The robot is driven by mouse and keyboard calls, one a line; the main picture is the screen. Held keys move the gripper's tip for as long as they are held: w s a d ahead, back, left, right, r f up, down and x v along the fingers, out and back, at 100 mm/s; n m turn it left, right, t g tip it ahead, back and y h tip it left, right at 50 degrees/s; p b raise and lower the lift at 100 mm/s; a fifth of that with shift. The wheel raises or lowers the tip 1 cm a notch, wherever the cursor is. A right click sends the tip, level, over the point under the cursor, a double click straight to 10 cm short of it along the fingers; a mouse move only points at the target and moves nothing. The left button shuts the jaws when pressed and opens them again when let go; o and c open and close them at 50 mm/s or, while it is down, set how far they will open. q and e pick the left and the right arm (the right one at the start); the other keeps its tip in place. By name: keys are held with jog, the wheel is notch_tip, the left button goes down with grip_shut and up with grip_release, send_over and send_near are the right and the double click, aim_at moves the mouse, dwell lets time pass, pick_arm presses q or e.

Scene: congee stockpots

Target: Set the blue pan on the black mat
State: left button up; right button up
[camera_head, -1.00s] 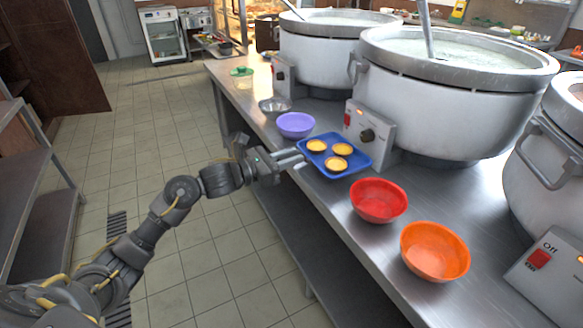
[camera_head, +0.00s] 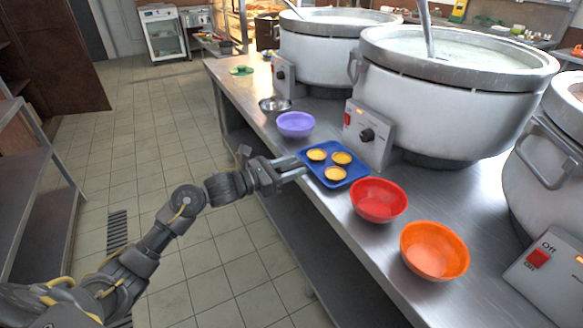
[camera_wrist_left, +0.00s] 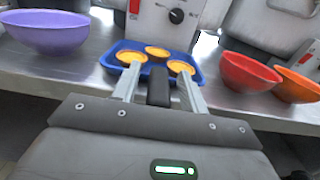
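The blue pan (camera_head: 354,179) is a shallow blue tray with several yellow tarts on it. It lies on the steel counter between the purple and red bowls, and also shows in the left wrist view (camera_wrist_left: 112,63). My left gripper (camera_head: 301,168) is at the pan's near left edge. In the left wrist view its two fingers (camera_wrist_left: 158,72) stand apart, with tips reaching the pan's near rim. I cannot tell whether they touch it. I cannot make out a black mat in either view. My right gripper is not in view.
A purple bowl (camera_head: 295,124) and metal bowl (camera_head: 274,105) stand farther back. A red bowl (camera_head: 378,201) and orange bowl (camera_head: 434,251) stand nearer. A control box (camera_head: 370,135) and large stockpot (camera_head: 445,105) are behind the pan. The counter's front edge is close by.

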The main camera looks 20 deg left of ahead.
pick_arm(q)
jog(key=shift+s+a, duration=0.15)
jog(key=shift+s, duration=0.05)
jog(key=shift+s+a+f, duration=0.1)
jog(key=shift+s+a, duration=0.3)
jog(key=shift+s, duration=0.05)
jog(key=b+v, duration=0.1)
jog(key=v, duration=0.9)
jog(key=shift+s+b, duration=0.15)
jog(key=shift+b, duration=0.15)
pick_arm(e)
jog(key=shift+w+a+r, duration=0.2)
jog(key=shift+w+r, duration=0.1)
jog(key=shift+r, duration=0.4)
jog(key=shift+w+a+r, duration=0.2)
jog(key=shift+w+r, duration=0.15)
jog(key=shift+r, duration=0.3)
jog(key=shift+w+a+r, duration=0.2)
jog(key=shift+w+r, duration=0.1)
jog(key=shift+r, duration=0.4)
